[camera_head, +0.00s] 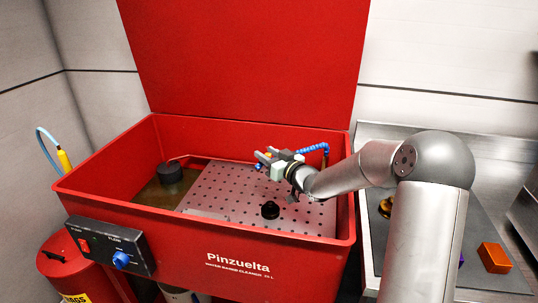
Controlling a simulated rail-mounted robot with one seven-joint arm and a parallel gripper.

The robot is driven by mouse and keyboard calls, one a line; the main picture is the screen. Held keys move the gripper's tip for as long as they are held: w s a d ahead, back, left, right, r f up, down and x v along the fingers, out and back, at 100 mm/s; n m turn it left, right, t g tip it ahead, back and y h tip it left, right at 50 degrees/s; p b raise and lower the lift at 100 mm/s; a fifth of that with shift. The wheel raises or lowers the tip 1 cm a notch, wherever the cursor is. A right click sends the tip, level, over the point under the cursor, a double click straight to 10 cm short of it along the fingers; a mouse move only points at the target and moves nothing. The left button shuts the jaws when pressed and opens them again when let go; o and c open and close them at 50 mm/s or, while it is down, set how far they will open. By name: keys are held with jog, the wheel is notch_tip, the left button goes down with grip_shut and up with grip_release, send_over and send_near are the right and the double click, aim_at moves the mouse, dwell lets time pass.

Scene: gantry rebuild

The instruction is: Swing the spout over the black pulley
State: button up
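The spout (312,147) is a blue segmented hose at the back right of the red parts washer's basin. It runs left behind my gripper, and a small blue bit shows just left of the fingers. The black pulley (270,211) sits on the perforated grey tray, toward its front. My gripper (265,156) is above the back of the tray, at the spout, behind and above the pulley, with its fingers pointing left. Its body hides the middle of the spout. I cannot tell whether the fingers are closed on the hose.
The red basin's walls (110,201) surround the tray, with its red lid raised behind. A dark cylinder (170,174) stands in murky liquid at left. A control box (108,246) with a blue knob is on the front. At right, a bench holds an orange block (494,257).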

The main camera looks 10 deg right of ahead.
jog(key=shift+r, duration=0.3)
notch_tip(320, 180, up, 3)
jog(key=shift+f, duration=0.2)
jog(key=s+r+p, duration=0.2)
jog(key=s+r, duration=0.7)
jog(key=s, duration=0.5)
jog(key=shift+d+r, duration=0.35)
jog(key=shift+r, duration=0.05)
